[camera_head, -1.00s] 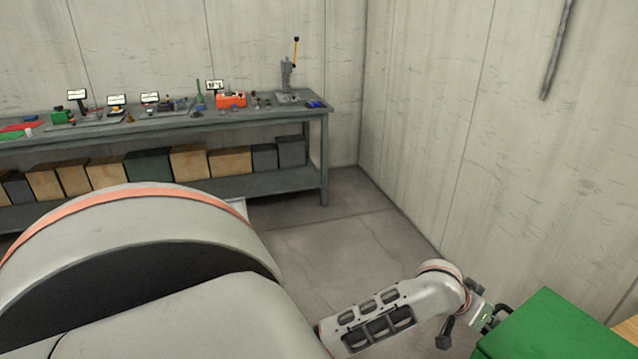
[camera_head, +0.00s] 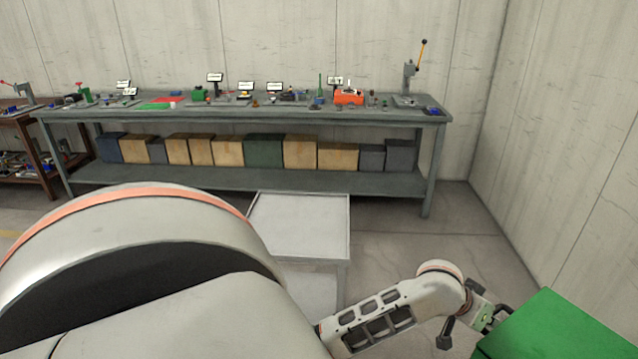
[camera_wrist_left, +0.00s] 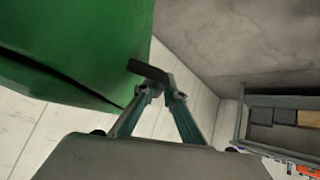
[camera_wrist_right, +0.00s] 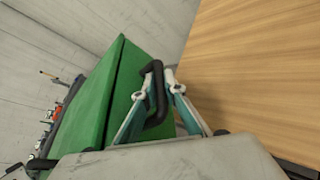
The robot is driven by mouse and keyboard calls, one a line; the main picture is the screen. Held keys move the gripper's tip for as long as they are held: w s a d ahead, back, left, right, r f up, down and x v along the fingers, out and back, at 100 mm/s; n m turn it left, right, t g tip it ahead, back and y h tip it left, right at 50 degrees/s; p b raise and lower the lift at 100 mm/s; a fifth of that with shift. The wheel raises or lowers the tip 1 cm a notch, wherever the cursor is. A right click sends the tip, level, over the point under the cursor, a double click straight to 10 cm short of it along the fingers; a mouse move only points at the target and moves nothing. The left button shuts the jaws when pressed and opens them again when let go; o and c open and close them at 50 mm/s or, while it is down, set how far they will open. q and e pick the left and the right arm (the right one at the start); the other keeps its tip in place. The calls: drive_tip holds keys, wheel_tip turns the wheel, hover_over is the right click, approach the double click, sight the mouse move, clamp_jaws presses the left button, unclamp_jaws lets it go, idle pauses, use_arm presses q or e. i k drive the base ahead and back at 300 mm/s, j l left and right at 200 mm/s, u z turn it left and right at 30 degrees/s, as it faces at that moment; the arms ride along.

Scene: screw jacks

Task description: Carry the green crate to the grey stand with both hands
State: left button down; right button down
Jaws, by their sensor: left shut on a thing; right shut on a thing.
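The green crate (camera_head: 560,332) is at the bottom right of the head view, partly cut off by the frame edge. My left gripper (camera_head: 490,318) is at its left end. In the left wrist view, the left fingers (camera_wrist_left: 158,82) are shut on a dark handle beside the crate's green wall (camera_wrist_left: 80,40). In the right wrist view, my right gripper (camera_wrist_right: 160,85) is shut on a black handle on the crate's side (camera_wrist_right: 95,100). The crate's far side is hidden. The grey stand (camera_head: 300,225), pale and flat-topped, stands at the centre of the head view, apart from the crate; its top looks bare.
A long grey workbench (camera_head: 250,117) with tools and small signs stands along the back wall, boxes on its lower shelf. A wooden surface (camera_wrist_right: 250,70) lies to the right in the right wrist view. Floor (camera_head: 420,245) is clear between stand and right wall.

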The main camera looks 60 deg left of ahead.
sight(297, 221)
drive_tip(key=u, duration=1.4)
drive_tip(key=i+j+u, duration=0.1)
drive_tip(key=u, duration=0.35)
drive_tip(key=i+j, duration=0.2)
drive_tip(key=i, duration=0.35)
drive_tip(key=i+j, duration=0.15)
drive_tip(key=i, duration=0.4)
drive_tip(key=i+j, duration=0.2)
drive_tip(key=i, duration=0.35)
